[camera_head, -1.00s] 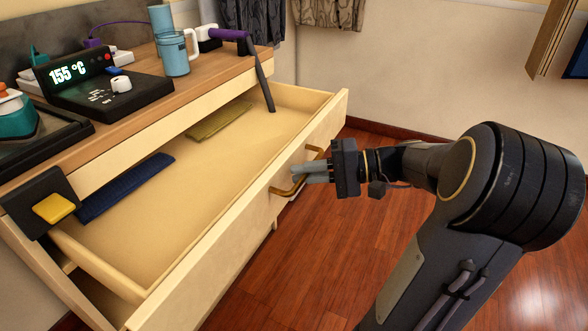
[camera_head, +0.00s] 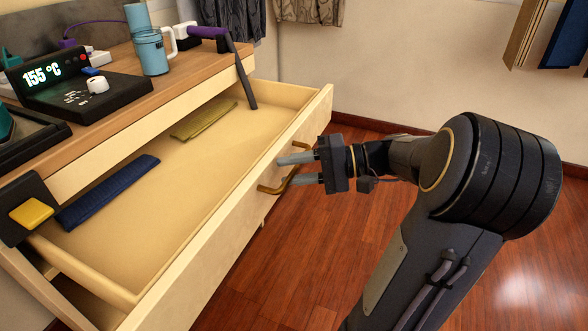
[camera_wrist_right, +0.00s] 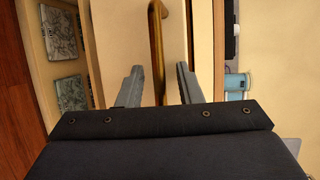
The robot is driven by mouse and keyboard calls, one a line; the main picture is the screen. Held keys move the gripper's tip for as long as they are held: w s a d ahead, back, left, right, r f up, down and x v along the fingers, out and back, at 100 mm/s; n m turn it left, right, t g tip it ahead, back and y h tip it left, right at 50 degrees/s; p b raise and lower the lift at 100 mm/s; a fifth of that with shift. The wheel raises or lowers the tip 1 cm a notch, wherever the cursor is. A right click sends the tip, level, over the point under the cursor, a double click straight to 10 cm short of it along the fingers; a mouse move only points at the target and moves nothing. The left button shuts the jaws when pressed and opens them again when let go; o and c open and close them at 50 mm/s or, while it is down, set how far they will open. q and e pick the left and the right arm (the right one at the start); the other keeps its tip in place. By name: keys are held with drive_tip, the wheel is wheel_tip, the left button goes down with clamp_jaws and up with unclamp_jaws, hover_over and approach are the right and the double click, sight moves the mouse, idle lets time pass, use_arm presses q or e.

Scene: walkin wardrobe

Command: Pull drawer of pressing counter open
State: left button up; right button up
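The pressing counter (camera_head: 185,68) stands at the left, and its wide pale-wood drawer (camera_head: 215,226) is pulled well out. A brass bar handle (camera_head: 270,189) is on the drawer front; it also shows in the right wrist view (camera_wrist_right: 156,40). My right gripper (camera_head: 294,169) is at the handle with its fingers apart. In the right wrist view its two grey fingers (camera_wrist_right: 155,88) are spread on either side of the bar, with gaps beside it. My left gripper is not in view.
Inside the drawer lie a blue folded cloth (camera_head: 108,191) and an olive one (camera_head: 203,119). A purple-handled tool (camera_head: 240,70) overhangs the drawer. Wooden floor (camera_head: 290,270) is clear in front.

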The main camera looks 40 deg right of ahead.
drive_tip(key=p+v, duration=0.2)
drive_tip(key=v, duration=0.5)
drive_tip(key=shift+s+d, duration=0.25)
idle(0.4)
